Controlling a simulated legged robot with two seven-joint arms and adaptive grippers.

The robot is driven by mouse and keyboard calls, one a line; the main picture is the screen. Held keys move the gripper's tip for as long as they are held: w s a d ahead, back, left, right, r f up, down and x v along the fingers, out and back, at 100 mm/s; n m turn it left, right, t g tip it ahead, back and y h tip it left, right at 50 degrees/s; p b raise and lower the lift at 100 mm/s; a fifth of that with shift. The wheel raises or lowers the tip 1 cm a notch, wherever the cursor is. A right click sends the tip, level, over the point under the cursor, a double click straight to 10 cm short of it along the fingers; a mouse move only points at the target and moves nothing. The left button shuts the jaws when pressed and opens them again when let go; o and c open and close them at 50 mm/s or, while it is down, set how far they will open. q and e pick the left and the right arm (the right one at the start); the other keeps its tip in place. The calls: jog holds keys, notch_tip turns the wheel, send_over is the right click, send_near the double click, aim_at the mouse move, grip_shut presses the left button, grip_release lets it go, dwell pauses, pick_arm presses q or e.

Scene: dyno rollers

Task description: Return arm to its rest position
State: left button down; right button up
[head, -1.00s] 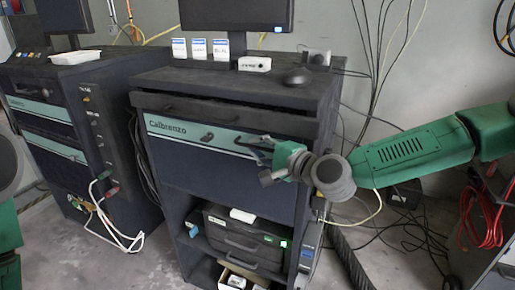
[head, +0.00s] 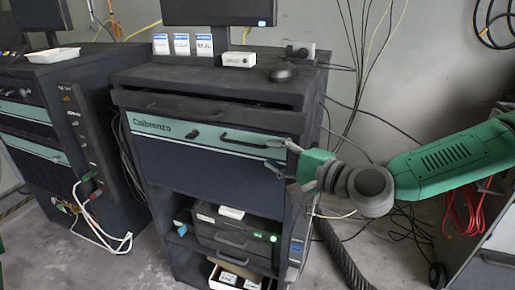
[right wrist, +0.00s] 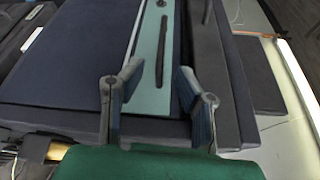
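My right arm (head: 450,160) is green with grey joints and comes in from the right in the head view. My right gripper (head: 277,157) is in front of the right side of the dark Calbrenzo cabinet (head: 215,180), close to the teal panel with its black handle (head: 252,143). In the right wrist view the two fingers of my right gripper (right wrist: 160,90) stand well apart with nothing between them. The teal panel (right wrist: 150,70) and its handle show beyond the fingers. My left gripper is not in view.
A monitor (head: 218,12), several small white boxes (head: 205,45) and a mouse (head: 283,75) are on the cabinet top. A second cabinet (head: 60,130) stands at the left. A cart with red cable (head: 470,205) is at the right. Cables hang on the wall and lie on the floor.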

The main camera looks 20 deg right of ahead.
jog(key=shift+v, duration=0.9)
jog(key=shift+f, duration=0.1)
jog(key=s+a+f+n+g+h, duration=0.1)
jog(key=s+a+f+n+g, duration=0.25)
jog(key=s+f, duration=0.55)
jog(key=s+a+f+n+g, duration=0.3)
jog(key=s+f+g, duration=0.2)
jog(key=f, duration=0.8)
jog(key=s+d+f+n+g+h, duration=0.3)
jog(key=s+d+f, duration=0.1)
jog(key=s+f, duration=0.5)
jog(key=s+d+f+n+g+h, duration=0.2)
jog(key=s+d+n+h, duration=0.3)
jog(key=s+d, duration=0.4)
jog(key=shift+d+f, duration=0.3)
jog(key=shift+d, duration=0.85)
jog(key=shift+w, duration=0.15)
